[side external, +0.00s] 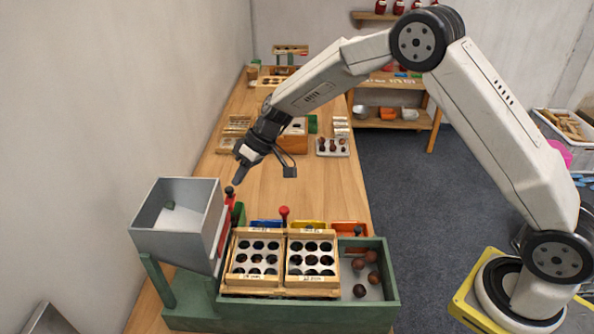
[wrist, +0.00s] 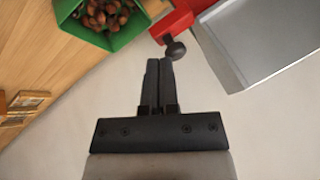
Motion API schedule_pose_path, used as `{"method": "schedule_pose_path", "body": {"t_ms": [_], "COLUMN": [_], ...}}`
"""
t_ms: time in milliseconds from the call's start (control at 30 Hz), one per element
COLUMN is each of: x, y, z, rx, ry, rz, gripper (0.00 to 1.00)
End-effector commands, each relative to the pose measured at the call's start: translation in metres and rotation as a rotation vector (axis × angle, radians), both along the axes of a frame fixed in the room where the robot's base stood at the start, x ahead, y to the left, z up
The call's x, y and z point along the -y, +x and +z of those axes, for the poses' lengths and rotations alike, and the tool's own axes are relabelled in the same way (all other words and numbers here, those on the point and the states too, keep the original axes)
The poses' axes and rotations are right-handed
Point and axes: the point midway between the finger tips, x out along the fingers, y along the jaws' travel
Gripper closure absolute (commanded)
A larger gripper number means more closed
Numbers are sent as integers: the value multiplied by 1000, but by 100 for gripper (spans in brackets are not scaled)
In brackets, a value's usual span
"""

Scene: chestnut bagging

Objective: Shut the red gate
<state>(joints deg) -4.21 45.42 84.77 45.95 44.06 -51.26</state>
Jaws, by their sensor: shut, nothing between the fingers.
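The red gate (side external: 226,218) stands at the right side of the grey hopper (side external: 172,243), with a dark knob (side external: 229,190) on top. In the wrist view the red gate (wrist: 180,22) lies at the top, and its dark round knob (wrist: 175,48) points toward my fingers. My gripper (side external: 238,179) is shut and empty, just above and slightly right of the knob in the side view. In the wrist view my fingertips (wrist: 159,62) are close to the knob, a little left of it. I cannot tell whether they touch. The gate's lower part is partly hidden.
A green container of chestnuts (wrist: 112,38) lies left of the gate. Two wooden hole trays (side external: 285,274) sit on the green crate (side external: 390,287), which has loose chestnuts at right. A red knob (side external: 284,212) stands behind them.

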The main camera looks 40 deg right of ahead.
Motion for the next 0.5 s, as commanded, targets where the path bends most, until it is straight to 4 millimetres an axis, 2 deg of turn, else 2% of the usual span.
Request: {"method": "schedule_pose_path", "body": {"t_ms": [267,500], "x": [33,53], "y": [11,3], "z": [7,43], "rx": [4,6], "ry": [-1,-1], "rz": [-6,-4], "gripper": [100,100]}}
